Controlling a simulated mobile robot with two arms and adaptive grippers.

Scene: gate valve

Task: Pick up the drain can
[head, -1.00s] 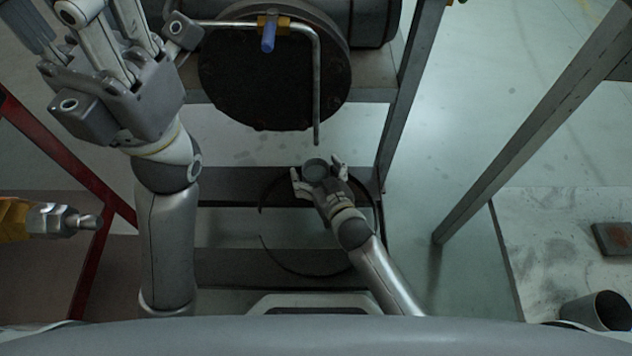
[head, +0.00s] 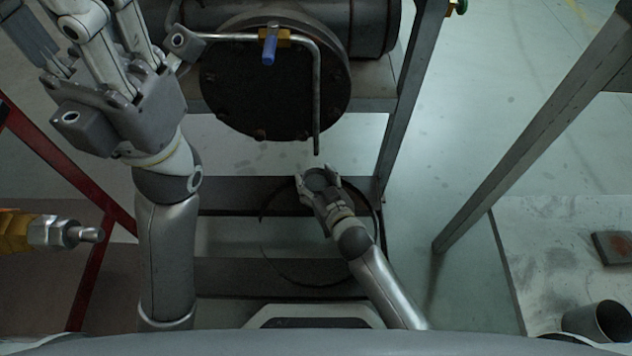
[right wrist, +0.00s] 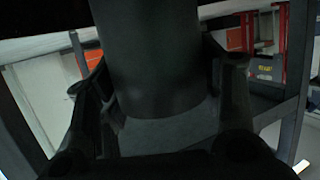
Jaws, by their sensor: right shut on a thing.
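The drain can, a dark grey open-topped cylinder (head: 318,180), is between the fingers of my right gripper (head: 319,184), below the open end of the bent drain pipe (head: 317,100). In the right wrist view the can (right wrist: 155,65) fills the middle, with a finger on each side of it. My right gripper is shut on the can. The can looks upright; its inside is too dark to read. My left gripper (head: 75,35) is raised at the upper left, close to the camera. Its fingertips are partly cut off by the frame edge, so its opening is unclear.
A blue-handled valve (head: 270,47) sits on the pipe before a large dark flange (head: 230,90). A steel frame (head: 408,80) stands around it. A grey cup (head: 598,320) and a dark block (head: 613,247) are at the lower right. A yellow fitting (head: 45,231) juts in at left.

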